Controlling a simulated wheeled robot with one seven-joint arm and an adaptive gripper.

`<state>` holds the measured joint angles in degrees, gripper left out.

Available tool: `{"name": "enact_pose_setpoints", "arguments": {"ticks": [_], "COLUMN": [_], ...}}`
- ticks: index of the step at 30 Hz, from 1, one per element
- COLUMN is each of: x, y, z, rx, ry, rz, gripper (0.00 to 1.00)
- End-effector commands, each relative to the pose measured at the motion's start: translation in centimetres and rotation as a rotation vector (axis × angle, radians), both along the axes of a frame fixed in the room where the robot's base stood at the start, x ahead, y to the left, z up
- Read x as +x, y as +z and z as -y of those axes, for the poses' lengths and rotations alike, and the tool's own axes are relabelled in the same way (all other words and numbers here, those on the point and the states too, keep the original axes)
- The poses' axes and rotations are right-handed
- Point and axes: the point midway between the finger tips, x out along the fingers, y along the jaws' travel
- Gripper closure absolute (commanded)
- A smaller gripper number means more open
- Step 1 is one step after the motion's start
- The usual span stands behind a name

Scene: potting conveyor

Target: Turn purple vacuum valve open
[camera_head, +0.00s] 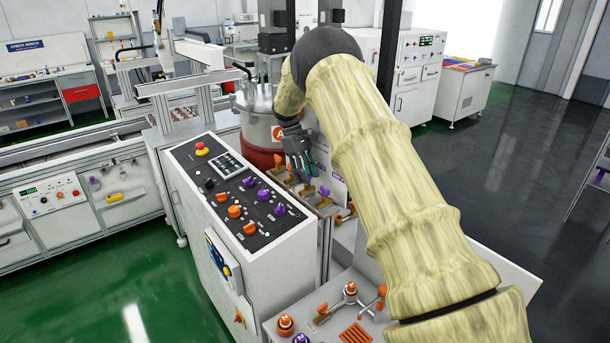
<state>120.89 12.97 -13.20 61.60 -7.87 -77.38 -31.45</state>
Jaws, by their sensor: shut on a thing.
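My gripper (300,170) reaches down from my arm over a row of valves between the control cabinet and the round vessel. Its dark fingers are shut on what looks like a valve handle; the fingers hide most of it, so I cannot tell its colour or angle. A purple valve handle (324,191) shows just below and right of the fingers. An orange valve handle (281,159) stands to their left. The valve bodies are small and partly covered by my gripper.
The cabinet's sloped control panel (205,183) has orange and purple knobs and a red stop button (202,149). The vessel (258,118) with a red band stands behind the valves. A lower panel (345,312) with orange and purple fittings is in front, beside my arm.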

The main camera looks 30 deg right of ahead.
Motion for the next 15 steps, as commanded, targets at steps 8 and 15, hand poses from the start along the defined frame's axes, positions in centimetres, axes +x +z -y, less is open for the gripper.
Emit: {"name": "enact_pose_setpoints", "arguments": {"ticks": [8, 15], "x": [-0.13, -0.13], "y": [-0.17, -0.19], "z": [0.16, 0.14], "rx": [-0.001, -0.001], "ry": [-0.063, -0.07], "rz": [-0.003, -0.004], "gripper": [0.88, 0.88]}}
